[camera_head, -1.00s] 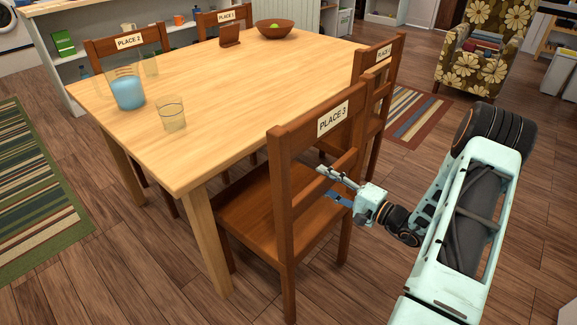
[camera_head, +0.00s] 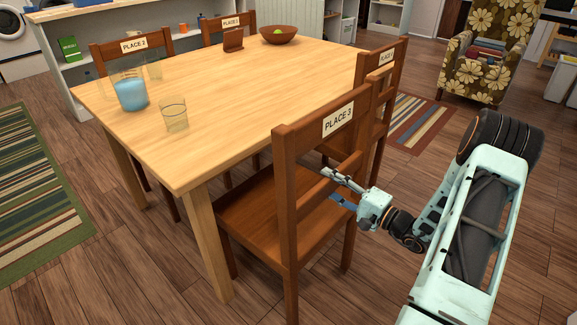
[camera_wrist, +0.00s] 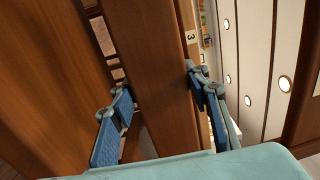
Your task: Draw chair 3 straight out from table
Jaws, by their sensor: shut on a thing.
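Chair 3 is the brown wooden chair (camera_head: 287,210) labelled PLACE 3 at the near right corner of the table (camera_head: 190,95). Its seat is partly under the table's edge. My gripper (camera_head: 340,188) is at the chair back's lower right side, below the label. In the wrist view my gripper (camera_wrist: 160,110) has one blue-padded finger on each side of an upright wooden part of the chair (camera_wrist: 165,75). It is shut on that part of the backrest. The exact contact of the pads is partly hidden.
Another labelled chair (camera_head: 390,75) stands close beyond chair 3 on the same side. A jug of blue liquid (camera_head: 131,93) and a glass (camera_head: 174,114) stand on the table. A striped rug (camera_head: 418,118) and a floral armchair (camera_head: 490,60) lie beyond. The floor below chair 3 is clear.

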